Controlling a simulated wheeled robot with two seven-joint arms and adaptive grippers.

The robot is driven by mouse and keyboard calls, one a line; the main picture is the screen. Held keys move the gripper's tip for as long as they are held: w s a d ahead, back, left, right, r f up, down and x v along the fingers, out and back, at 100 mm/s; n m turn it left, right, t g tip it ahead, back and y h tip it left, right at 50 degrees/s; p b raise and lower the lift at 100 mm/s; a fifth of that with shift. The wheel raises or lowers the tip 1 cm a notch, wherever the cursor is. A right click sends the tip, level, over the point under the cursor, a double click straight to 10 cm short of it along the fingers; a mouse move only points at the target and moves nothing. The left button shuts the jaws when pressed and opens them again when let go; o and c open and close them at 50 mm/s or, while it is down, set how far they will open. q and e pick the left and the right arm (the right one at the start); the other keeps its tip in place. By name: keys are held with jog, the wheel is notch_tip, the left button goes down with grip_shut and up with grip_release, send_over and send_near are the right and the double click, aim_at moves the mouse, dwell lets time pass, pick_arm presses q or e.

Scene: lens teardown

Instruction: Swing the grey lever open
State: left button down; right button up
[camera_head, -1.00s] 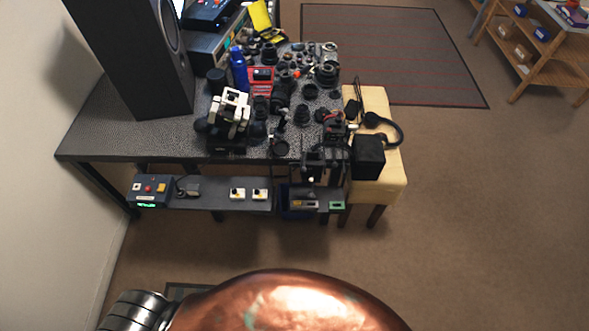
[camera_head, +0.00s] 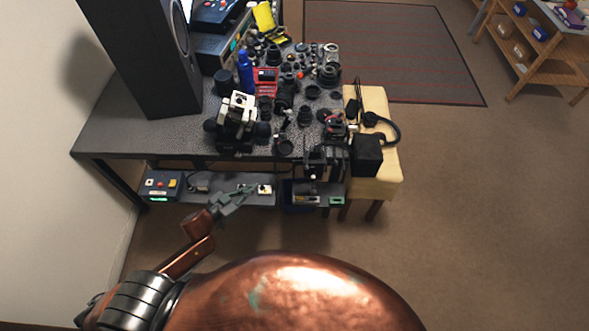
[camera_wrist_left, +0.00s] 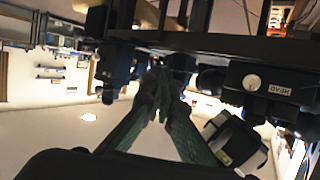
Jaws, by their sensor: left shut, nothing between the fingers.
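I cannot make out the grey lever for certain in either view. My left gripper (camera_head: 248,190) reaches up from the lower left in the head view, in front of the table's lower shelf (camera_head: 222,198). Its fingers are shut and empty. Its tip overlaps the small white-and-yellow boxes (camera_head: 265,189) on that shelf; I cannot tell whether it touches them. In the left wrist view the green-grey fingers (camera_wrist_left: 160,85) meet below a dark frame (camera_wrist_left: 225,45). A dark box with a round white knob (camera_wrist_left: 251,82) is to their right. My right gripper is not in view.
The tabletop (camera_head: 140,132) is crowded with lens parts, a blue bottle (camera_head: 245,72) and a tall black speaker (camera_head: 145,60). A control box (camera_head: 162,186) sits at the shelf's left end. A yellow stool (camera_head: 372,187) stands right of the table. The floor in front is clear.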

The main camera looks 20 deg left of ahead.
pick_arm(q)
jog(key=s+d+r+m+h, duration=0.2)
jog(key=d+r+h, duration=0.2)
jog(key=r, duration=0.5)
jog(key=d, duration=0.2)
jog(key=shift+d+m+g+h+p, duration=0.3)
jog(key=shift+g, duration=0.1)
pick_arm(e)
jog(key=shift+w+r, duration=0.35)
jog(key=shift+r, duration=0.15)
pick_arm(q)
jog(key=shift+w, duration=0.1)
send_near(307, 162)
jog(key=d, duration=0.1)
jog(key=w+d+f, duration=0.1)
jog(key=w+d, duration=0.1)
jog(key=d, duration=0.1)
jog(key=shift+w+d+f, duration=0.1)
jog(key=shift+f, duration=0.15)
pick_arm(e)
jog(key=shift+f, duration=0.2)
